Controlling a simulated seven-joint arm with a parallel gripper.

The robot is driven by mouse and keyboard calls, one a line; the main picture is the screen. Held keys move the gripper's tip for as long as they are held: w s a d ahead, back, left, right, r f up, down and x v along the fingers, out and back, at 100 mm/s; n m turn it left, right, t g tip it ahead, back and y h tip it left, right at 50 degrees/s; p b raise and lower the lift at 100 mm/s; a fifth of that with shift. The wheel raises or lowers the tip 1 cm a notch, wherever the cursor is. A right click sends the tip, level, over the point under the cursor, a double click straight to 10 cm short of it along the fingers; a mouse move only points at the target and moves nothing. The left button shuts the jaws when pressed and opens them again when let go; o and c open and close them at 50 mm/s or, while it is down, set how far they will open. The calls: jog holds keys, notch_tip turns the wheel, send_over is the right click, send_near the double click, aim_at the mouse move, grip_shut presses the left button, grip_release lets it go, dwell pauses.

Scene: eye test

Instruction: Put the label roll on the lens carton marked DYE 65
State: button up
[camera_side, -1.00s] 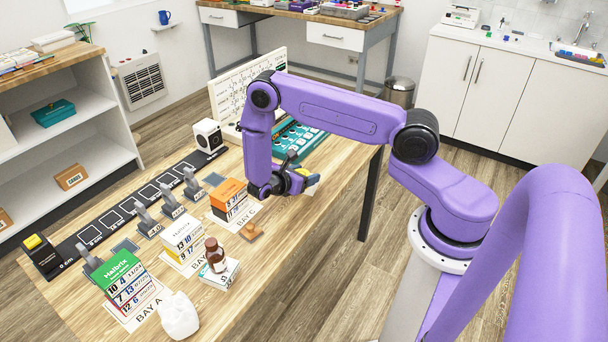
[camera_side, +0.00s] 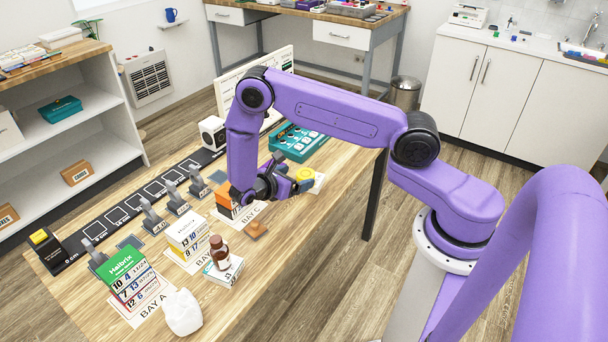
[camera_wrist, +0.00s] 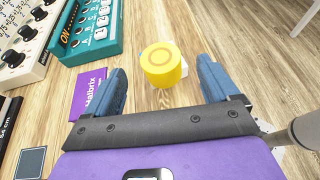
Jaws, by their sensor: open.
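The label roll is the yellow round roll (camera_side: 305,173); it also shows in the wrist view (camera_wrist: 162,64), ahead of and between my fingers. A white item (camera_side: 318,183) shows at its edge; I cannot tell whether the roll rests on it. My gripper (camera_side: 291,172) is open and empty, beside the roll and apart from it. Carton stacks stand at BAY A, with a green top (camera_side: 125,262), at BAY B, white (camera_side: 188,228), and at BAY C, orange (camera_side: 225,198), partly hidden by my gripper. A purple Halbrix carton (camera_wrist: 92,92) lies left of my fingers. I cannot read DYE 65 on any carton.
A teal device (camera_side: 303,143) stands behind the roll. A brown bottle (camera_side: 219,250) stands on a small white box (camera_side: 224,272). A wooden stamp-like piece (camera_side: 256,229) and a white lump (camera_side: 182,312) are nearer the front edge. Grey stands line the black ruler strip (camera_side: 95,230).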

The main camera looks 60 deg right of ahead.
jog(key=s+a+r+m+y, duration=0.2)
jog(key=s+a+r+y, duration=0.15)
jog(key=a+r, duration=0.3)
jog(key=s+a+r+m+y, duration=0.1)
jog(key=s+a+r+y, duration=0.2)
jog(key=s+a+r, duration=0.35)
jog(key=s+r+y, duration=0.3)
jog(key=s+r, duration=0.1)
jog(key=s, duration=0.4)
jog(key=s+r+m+t+y, duration=0.1)
jog(key=s+r+y, duration=0.3)
jog(key=s, duration=0.5)
jog(key=shift+a+r, duration=0.15)
jog(key=shift+r, duration=0.4)
jog(key=shift+y, duration=0.25)
